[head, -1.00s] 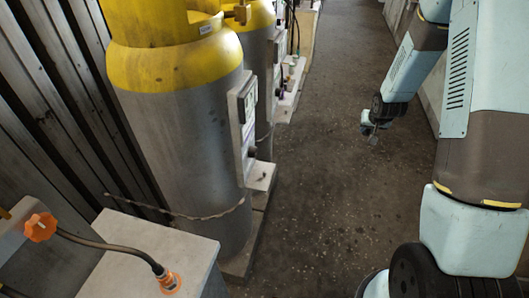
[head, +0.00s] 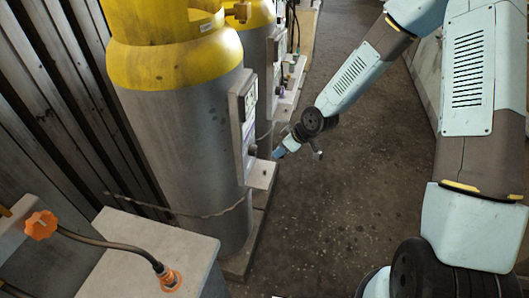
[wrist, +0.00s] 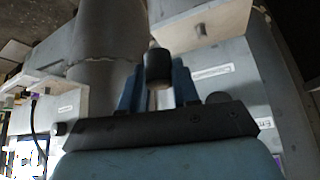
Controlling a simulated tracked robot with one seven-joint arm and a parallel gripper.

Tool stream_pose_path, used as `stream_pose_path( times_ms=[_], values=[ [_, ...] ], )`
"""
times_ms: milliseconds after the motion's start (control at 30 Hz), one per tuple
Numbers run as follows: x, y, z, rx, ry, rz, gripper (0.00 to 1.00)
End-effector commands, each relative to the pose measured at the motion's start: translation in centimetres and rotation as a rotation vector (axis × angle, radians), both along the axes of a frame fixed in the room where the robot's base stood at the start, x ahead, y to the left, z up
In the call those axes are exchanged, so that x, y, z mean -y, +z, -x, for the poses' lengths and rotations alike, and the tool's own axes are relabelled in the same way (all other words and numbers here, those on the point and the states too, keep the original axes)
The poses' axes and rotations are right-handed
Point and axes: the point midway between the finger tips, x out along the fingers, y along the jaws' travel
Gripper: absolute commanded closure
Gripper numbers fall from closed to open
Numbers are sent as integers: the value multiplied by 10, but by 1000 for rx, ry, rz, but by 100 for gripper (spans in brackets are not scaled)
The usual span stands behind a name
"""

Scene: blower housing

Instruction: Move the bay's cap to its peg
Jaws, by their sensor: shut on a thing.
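My gripper (wrist: 157,88) shows blue fingers in the wrist view, shut on a dark, short cylindrical piece that looks like the cap (wrist: 157,66). A thin grey stub shows right above the cap; I cannot tell whether they are joined. A dark round knob (wrist: 218,98) is on the grey panel to the right of the fingers in the wrist view. I cannot pick out the peg for certain.
The near gas cylinder (head: 180,130) has a grey control box (head: 243,115) and a small ledge (head: 264,174). A grey bench (head: 165,250) with an orange-ended hose (head: 110,245) is at the front left. The floor (head: 340,220) to the right is clear.

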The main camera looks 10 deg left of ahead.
Motion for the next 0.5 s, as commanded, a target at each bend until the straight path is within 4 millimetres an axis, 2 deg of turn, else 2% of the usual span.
stream_pose_path(
  times_ms=[33, 100, 200, 500],
  values=[
    [-14, 4, 11, -2, 65, -4, 98],
    [-28, 10, 24, -1, 141, -2, 98],
    [-40, 15, 36, -1, 212, 0, 98],
    [-51, 17, 47, -2, 278, 2, 98]
  ],
)
